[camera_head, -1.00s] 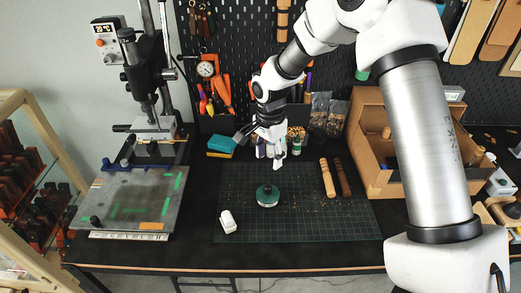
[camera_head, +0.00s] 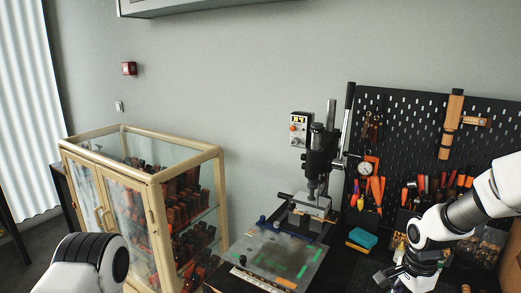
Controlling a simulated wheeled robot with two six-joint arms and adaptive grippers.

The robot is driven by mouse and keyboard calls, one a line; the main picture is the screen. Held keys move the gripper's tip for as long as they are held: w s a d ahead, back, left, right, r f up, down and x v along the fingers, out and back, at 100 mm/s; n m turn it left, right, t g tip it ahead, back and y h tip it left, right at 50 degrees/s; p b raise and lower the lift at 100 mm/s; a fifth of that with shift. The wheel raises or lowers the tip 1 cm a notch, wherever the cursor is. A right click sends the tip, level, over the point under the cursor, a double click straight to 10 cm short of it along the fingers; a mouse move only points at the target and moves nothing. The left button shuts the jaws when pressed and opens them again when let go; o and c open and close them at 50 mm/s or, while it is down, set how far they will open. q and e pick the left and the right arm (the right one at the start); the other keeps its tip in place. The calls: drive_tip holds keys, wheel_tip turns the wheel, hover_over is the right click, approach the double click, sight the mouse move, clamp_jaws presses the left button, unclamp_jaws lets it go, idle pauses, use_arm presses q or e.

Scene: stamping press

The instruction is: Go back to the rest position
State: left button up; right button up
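My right arm comes in from the right edge of the head view. Its gripper (camera_head: 398,276) hangs low over the black workbench, close to the bottom edge of the picture. The fingers are small, dark and partly cut off, so I cannot tell whether they are open or shut. No held object can be made out. A white and black part of my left arm shows at the bottom left, in front of the glass cabinet. My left gripper is out of the picture.
A stamping press (camera_head: 319,170) stands on the bench with a grey plate (camera_head: 262,250) before it. A glass cabinet (camera_head: 190,165) stands left of the bench. A pegboard (camera_head: 412,125) with tools rises behind the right arm. A blue-and-yellow sponge (camera_head: 363,238) lies near the press.

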drive_tip(key=s+a+f+n, duration=0.1)
drive_tip(key=f, duration=0.1)
drive_tip(key=s+f+n, duration=0.1)
drive_tip(key=f, duration=0.2)
drive_tip(key=a+f, duration=0.1)
drive_tip(key=f, duration=0.2)
drive_tip(key=shift+s+a+n, duration=0.35)
drive_tip(key=shift+s+n, duration=0.05)
drive_tip(key=s+a+f+n+b, duration=0.1)
drive_tip(key=s+a+f+n, duration=0.2)
drive_tip(key=s+f+n, duration=0.55)
drive_tip(key=s+a+f+n+b, duration=0.15)
drive_tip(key=s+f+n, duration=0.25)
drive_tip(key=s+f, duration=0.9)
use_arm(q)
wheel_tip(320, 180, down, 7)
drive_tip(key=b, duration=0.4)
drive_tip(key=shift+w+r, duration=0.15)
use_arm(e)
drive_tip(key=s, duration=0.2)
drive_tip(key=s+f, duration=0.1)
drive_tip(key=shift+s+a+m, duration=0.15)
drive_tip(key=shift+a+m, duration=0.2)
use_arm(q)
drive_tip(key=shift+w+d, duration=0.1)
